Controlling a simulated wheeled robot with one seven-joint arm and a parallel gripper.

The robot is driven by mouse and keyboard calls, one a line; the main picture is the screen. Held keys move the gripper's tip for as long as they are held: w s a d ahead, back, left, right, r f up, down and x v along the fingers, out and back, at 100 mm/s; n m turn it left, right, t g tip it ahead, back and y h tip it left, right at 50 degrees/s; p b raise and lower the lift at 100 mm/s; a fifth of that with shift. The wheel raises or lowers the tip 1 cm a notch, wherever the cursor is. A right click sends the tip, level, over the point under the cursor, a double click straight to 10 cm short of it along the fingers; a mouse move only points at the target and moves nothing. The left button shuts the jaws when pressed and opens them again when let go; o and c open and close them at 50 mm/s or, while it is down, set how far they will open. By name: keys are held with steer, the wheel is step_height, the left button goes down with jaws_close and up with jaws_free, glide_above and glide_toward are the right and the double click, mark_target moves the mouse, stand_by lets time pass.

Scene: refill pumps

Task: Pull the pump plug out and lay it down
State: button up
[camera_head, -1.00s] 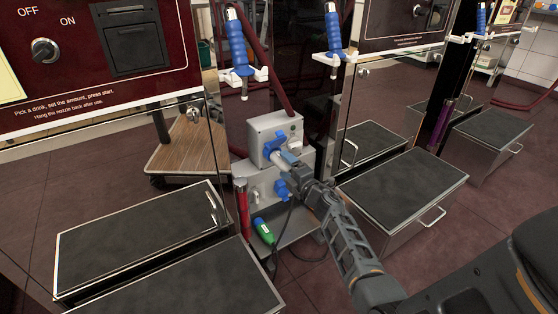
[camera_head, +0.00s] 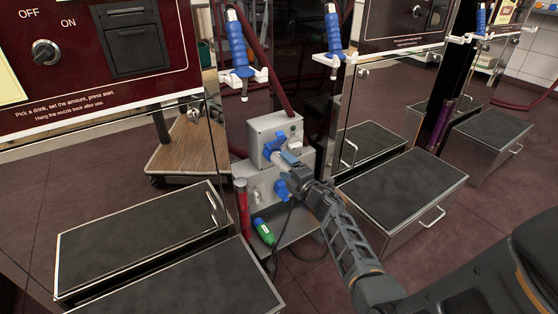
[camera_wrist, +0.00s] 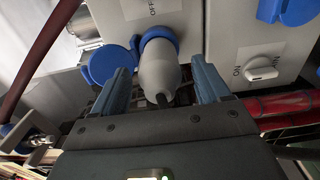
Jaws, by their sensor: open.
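The pump plug (camera_wrist: 158,70) is a light grey body with a dark cable end, seated in a blue-ringed socket (camera_wrist: 158,36) in the wrist view. My gripper (camera_wrist: 165,85) is open, with one blue-grey finger on each side of the plug and a visible gap to both. In the head view my gripper (camera_head: 290,158) is at the front of the grey socket box (camera_head: 268,127), and the plug (camera_head: 278,158) shows just ahead of the fingers. A blue socket lid (camera_wrist: 108,60) hangs open to the left of the plug in the wrist view.
A second blue lid (camera_head: 281,190) is on the lower box. A red cylinder (camera_head: 242,205) stands left of the boxes. A white knob (camera_wrist: 263,69) is to the right in the wrist view.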

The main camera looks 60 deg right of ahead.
steer(key=shift+c, duration=0.3)
steer(key=c, duration=1.3)
steer(key=shift+p+v, duration=0.95)
steer(key=shift+v, duration=2)
steer(key=shift+c, duration=0.2)
steer(key=shift+s, duration=0.1)
